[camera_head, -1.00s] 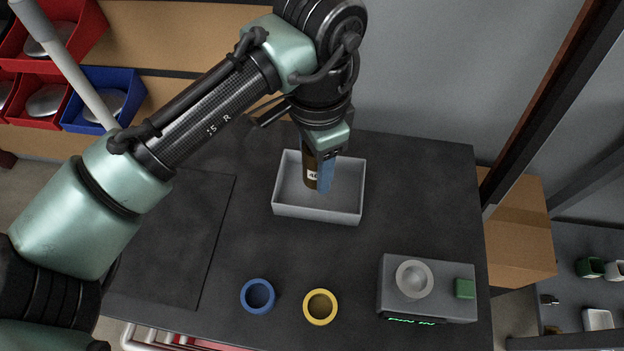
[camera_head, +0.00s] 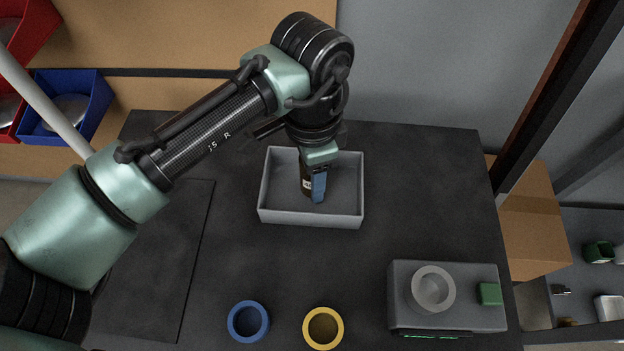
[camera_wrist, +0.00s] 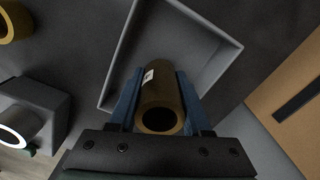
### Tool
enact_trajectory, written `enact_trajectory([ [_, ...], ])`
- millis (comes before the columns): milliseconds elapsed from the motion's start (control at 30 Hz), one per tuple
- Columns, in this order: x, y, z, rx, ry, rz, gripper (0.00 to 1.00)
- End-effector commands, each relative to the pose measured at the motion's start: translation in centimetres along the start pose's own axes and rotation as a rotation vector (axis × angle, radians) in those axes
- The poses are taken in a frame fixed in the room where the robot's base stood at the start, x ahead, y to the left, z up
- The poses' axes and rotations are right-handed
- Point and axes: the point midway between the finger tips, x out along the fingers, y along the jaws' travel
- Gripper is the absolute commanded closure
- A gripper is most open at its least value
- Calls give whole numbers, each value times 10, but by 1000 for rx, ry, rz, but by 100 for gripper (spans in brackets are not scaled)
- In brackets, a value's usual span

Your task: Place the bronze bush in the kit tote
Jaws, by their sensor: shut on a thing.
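The bronze bush (camera_wrist: 160,97) is a brown hollow cylinder with a small white label. It also shows in the head view (camera_head: 306,184), partly hidden by a blue finger. My gripper (camera_head: 318,187) points down and is shut on the bush; in the wrist view its blue fingers (camera_wrist: 160,100) press on both sides. The kit tote (camera_head: 310,218) is a shallow grey open box on the dark bench. The gripper and bush are within the tote's outline, low inside it. I cannot tell whether the bush touches the tote floor. The tote looks otherwise empty.
A blue ring (camera_head: 248,321) and a yellow ring (camera_head: 323,328) lie at the bench front. A grey device (camera_head: 455,312) with a round pale cup and green button stands front right. Blue and red bins are at upper left. Bench right of the tote is clear.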

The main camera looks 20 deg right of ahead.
Motion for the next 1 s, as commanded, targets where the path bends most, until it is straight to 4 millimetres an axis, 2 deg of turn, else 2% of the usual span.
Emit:
enact_trajectory([
  [33,10,0,0,-1,0,-1,100],
  [100,16,-1,0,-1,0,-2,100],
  [467,19,-1,0,-1,2,-2,100],
  [500,20,0,0,-1,1,-1,48],
  [633,20,0,0,-1,0,-1,24],
  [667,20,0,0,-1,0,-1,21],
  [1000,16,-1,0,0,-1,-2,21],
])
